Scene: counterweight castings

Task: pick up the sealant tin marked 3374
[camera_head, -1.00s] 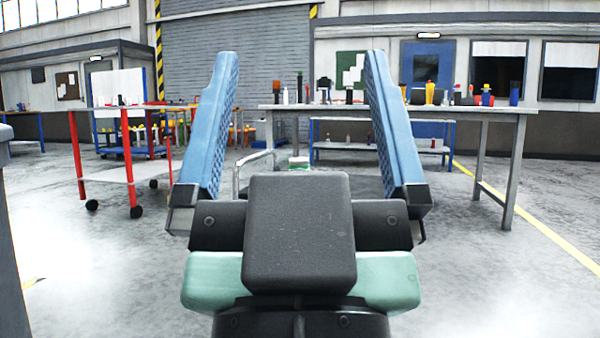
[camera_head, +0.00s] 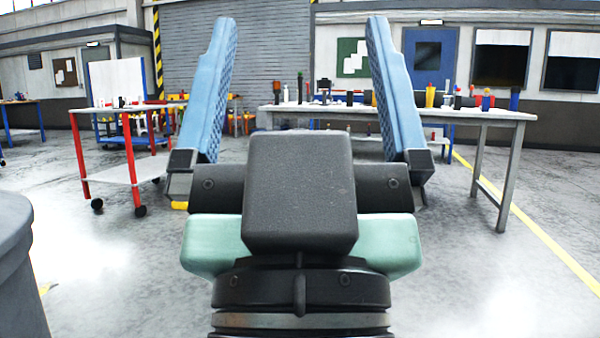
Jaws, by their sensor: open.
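My gripper (camera_head: 302,30) is open, its two blue fingers pointing up and forward with nothing between them. A long grey table (camera_head: 470,113) stands beyond it, partly hidden by the fingers. Several small bottles, cans and tools stand on its top, among them a yellow cup (camera_head: 430,96), a dark blue cylinder (camera_head: 514,98) and a black bottle (camera_head: 300,88). All are small and far off. No marking 3374 can be read, and I cannot tell which thing, if any, is the sealant tin.
A red-legged cart (camera_head: 107,150) with small items stands at left. A large grey rounded object (camera_head: 12,260) is close at lower left. A blue door (camera_head: 431,58) and grey shutter (camera_head: 270,50) are behind. The floor (camera_head: 500,280) at right is clear, with a yellow line.

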